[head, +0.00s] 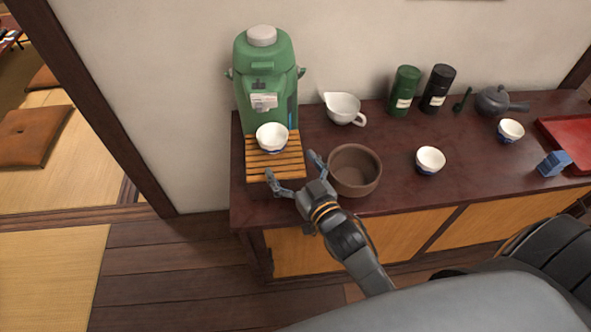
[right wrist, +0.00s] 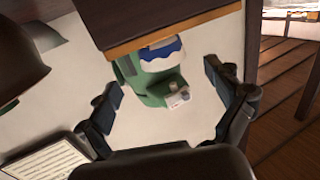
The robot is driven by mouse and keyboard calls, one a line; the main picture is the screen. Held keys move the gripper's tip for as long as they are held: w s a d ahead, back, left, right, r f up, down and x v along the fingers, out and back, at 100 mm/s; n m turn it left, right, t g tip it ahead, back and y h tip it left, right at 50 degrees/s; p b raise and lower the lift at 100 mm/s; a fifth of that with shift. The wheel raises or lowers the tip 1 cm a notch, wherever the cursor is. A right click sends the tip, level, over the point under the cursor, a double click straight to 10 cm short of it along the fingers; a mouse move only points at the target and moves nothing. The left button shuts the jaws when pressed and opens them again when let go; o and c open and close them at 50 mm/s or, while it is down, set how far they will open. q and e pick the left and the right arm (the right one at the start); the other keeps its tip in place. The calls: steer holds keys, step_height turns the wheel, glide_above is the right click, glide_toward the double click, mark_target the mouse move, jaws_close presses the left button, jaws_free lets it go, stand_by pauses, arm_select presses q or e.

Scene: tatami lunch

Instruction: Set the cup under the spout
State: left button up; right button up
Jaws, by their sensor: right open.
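A white cup with a blue base (head: 271,138) stands upright on the slatted wooden tray (head: 275,174) in front of the green dispenser (head: 265,62), below its spout area. The exact spout tip is hard to make out. My right gripper (head: 291,166) is open and empty at the tray's front right, apart from the cup. In the right wrist view, the cup (right wrist: 161,54) and the dispenser (right wrist: 155,88) show beyond the spread fingers (right wrist: 165,88). The tray's edge partly covers the cup there. My left gripper is not in view.
A brown bowl (head: 354,171) stands close to the right of my right gripper. A white spouted pitcher (head: 343,108), two other white cups (head: 430,160) (head: 510,130), canisters (head: 404,90), a dark teapot (head: 494,101), a blue block (head: 554,163) and a red tray (head: 572,135) are on the counter (head: 400,198).

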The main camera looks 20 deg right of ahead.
steer(key=shift+s+d, duration=0.1)
steer(key=shift+s, duration=0.95)
